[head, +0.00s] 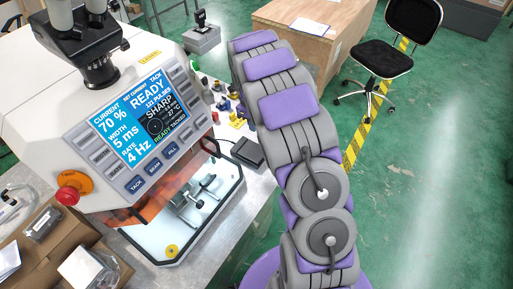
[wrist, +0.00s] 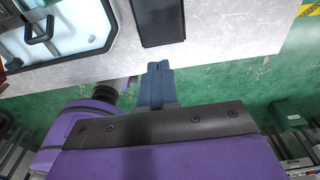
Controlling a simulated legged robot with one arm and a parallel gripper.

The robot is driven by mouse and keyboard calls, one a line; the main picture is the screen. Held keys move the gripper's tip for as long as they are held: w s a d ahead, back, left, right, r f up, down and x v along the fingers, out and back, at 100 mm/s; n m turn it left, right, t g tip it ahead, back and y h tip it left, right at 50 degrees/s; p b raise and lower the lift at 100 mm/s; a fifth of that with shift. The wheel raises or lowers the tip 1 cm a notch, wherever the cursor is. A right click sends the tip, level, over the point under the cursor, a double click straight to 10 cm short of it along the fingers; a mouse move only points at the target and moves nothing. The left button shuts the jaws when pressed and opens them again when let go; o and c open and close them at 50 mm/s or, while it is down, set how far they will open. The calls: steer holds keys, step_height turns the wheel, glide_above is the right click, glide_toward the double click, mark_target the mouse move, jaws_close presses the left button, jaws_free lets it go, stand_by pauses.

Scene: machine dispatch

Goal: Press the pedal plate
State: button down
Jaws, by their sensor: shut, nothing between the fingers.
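A dark rectangular plate, which looks like the pedal plate (head: 247,152), lies on the metal bench just right of the white machine's lit work chamber. It also shows at the top of the wrist view (wrist: 158,22), where its far end is cut off. My gripper (wrist: 158,67) is shut and empty. Its fingertips appear just below the plate's near end in the wrist view, overlapping the bench edge, with a small gap in the picture between them. In the head view my arm hides the gripper.
The white machine (head: 60,100) has a lit screen (head: 140,118) and a red knob (head: 68,194). Small coloured parts (head: 236,120) lie behind the plate on the bench (wrist: 235,35). An office chair (head: 385,58) and wooden crate (head: 330,25) stand beyond. Green floor is open at right.

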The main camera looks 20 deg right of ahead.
mark_target(257, 154)
steer(key=shift+f, duration=0.1)
steer(key=f, duration=0.4)
steer(key=s+f+b, duration=0.1)
steer(key=f, duration=0.4)
steer(key=d+f+b, duration=0.1)
steer(key=f, duration=0.3)
steer(key=shift+s+f, duration=0.15)
steer(key=shift+f, duration=0.2)
